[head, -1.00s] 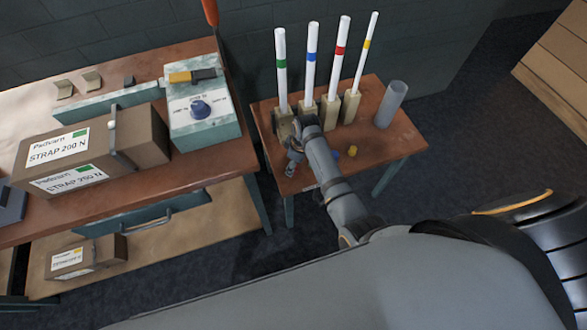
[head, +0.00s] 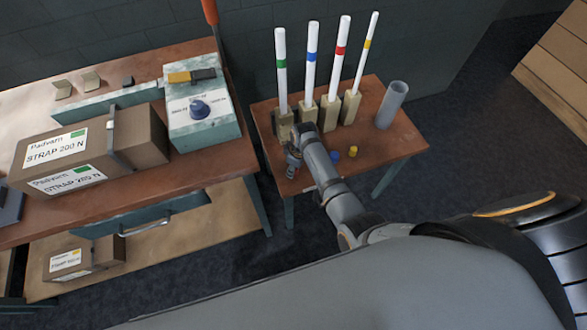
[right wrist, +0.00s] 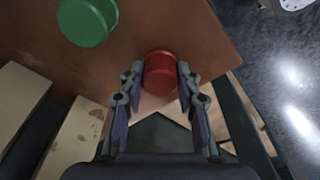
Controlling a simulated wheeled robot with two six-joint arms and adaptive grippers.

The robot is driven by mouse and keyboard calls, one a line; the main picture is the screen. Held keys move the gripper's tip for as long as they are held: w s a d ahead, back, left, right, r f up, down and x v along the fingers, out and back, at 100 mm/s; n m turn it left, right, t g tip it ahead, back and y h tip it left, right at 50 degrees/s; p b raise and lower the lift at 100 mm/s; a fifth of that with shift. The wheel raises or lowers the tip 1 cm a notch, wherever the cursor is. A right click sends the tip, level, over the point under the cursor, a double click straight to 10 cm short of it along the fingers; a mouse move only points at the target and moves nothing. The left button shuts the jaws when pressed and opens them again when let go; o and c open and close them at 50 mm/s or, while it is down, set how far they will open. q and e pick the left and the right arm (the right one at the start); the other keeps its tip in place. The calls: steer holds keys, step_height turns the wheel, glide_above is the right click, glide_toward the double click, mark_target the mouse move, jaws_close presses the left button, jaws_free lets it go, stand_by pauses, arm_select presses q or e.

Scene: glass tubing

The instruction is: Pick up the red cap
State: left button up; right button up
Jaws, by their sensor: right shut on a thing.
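The red cap (right wrist: 160,74) sits between the two fingertips of my right gripper (right wrist: 161,82) in the right wrist view. The fingers are shut on its sides. In the head view my right gripper (head: 293,166) is over the left front part of the small wooden table (head: 376,158); the cap cannot be made out clearly there. Whether the cap touches the tabletop or is lifted is hard to tell. My left gripper is not in view.
A green cap (right wrist: 88,20) lies near the red one. A blue cap (head: 334,156) and a yellow cap (head: 352,151) lie right of my arm. Several banded white tubes stand in blocks behind, beside a grey cylinder (head: 391,105). A workbench (head: 205,213) stands left.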

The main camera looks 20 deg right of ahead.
steer(key=shift+r, duration=0.1)
steer(key=shift+r, duration=0.25)
step_height(320, 180, up, 3)
steer(key=shift+p, duration=0.5)
steer(key=s+d+r+p, duration=0.1)
steer(key=s+d+r, duration=0.1)
steer(key=s+r, duration=0.7)
steer(key=s, duration=0.4)
steer(key=shift+s+d+r+p, duration=0.2)
steer(key=shift+s+d+p, duration=0.15)
steer(key=shift+s, duration=0.05)
